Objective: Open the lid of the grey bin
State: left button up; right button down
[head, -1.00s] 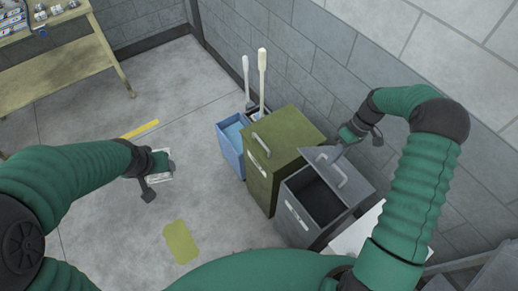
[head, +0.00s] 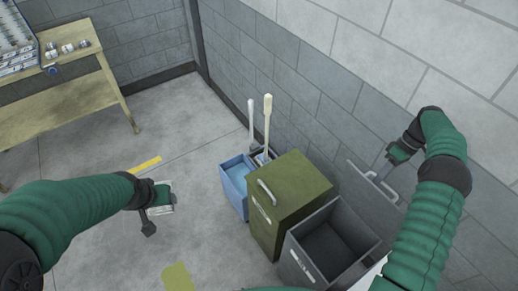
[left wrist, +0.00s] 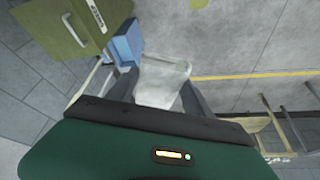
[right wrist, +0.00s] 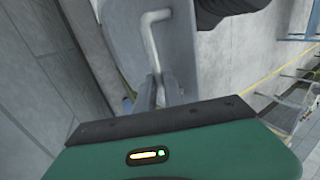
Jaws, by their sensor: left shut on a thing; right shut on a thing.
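The grey bin (head: 298,262) stands at the lower right in the head view, and its dark inside shows. Its lid (head: 360,178) is swung up and back, standing steeply near the wall. My right gripper (head: 388,170) is at the lid's handle (right wrist: 153,38), shut on it; the handle's end runs between the fingers (right wrist: 159,92) in the right wrist view. My left gripper (head: 156,208) is well to the left, shut on a pale, see-through packet or container (left wrist: 160,82). What the packet holds is unclear.
A closed olive-green bin (head: 288,190) stands directly left of the grey bin. A block wall (head: 320,85) runs behind. A wooden table (head: 80,82) stands at the far left. The middle floor is clear.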

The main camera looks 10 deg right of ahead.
pick_arm(q)
jog(key=shift+a+f, duration=0.1)
pick_arm(e)
jog(key=shift+s+f, duration=0.1)
jog(key=shift+f, duration=0.2)
